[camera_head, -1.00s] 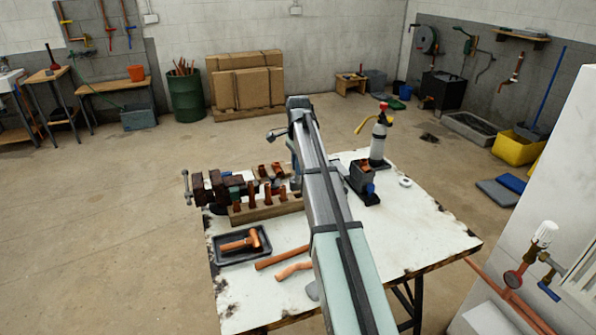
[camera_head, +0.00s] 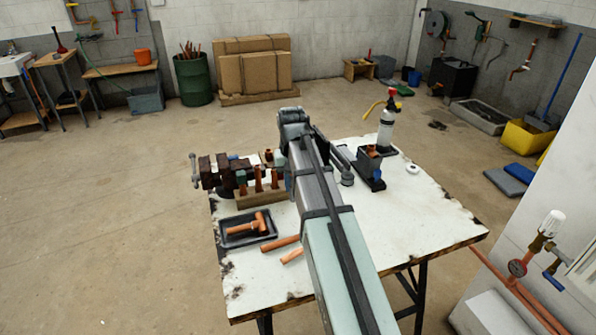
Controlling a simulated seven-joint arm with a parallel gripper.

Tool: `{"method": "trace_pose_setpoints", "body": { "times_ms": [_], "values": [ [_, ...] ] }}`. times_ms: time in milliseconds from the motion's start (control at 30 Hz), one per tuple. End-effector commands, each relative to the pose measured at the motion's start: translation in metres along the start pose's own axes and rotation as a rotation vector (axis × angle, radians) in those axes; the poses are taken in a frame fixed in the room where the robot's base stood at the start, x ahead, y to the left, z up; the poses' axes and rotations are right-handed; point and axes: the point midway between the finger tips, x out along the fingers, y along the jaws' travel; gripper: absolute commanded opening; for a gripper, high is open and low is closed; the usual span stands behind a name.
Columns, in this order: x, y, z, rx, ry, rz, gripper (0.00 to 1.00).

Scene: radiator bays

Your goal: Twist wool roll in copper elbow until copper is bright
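Copper fittings (camera_head: 258,181) stand upright in a wooden block (camera_head: 262,198) at the left of the white workbench (camera_head: 390,228); my arm hides the block's right end. I cannot tell which fitting is the elbow. A copper piece (camera_head: 372,150) shows on top of a dark holder (camera_head: 369,170) with a blue part, right of my arm. I cannot make out a wool roll. My arm crosses the bench centre, and my gripper is hidden behind it, so its fingers and anything in them do not show.
A black tray (camera_head: 232,235) holds a copper tee (camera_head: 249,225). Copper pipe pieces (camera_head: 280,244) lie beside it. A vise (camera_head: 218,171) sits at the back left. A gas bottle (camera_head: 386,127) and small white ring (camera_head: 412,169) are at the right. The bench's front right is clear.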

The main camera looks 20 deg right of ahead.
Motion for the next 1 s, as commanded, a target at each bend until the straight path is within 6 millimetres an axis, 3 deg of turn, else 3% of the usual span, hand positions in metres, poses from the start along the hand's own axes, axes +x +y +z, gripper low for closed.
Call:
{"method": "trace_pose_setpoints", "body": {
  "times_ms": [33,233,667,767,1000],
  "values": [
    [0.002,-0.003,0.012,-0.031,0.001,0.000,0.00],
    [0.003,-0.003,0.037,-0.121,0.008,0.000,0.00],
    [-0.018,0.056,-0.009,0.011,0.018,-0.001,0.00],
    [-0.025,0.079,-0.028,0.072,0.021,-0.001,0.00],
    [-0.051,0.154,-0.084,0.299,0.024,-0.003,0.00]
  ]
}}
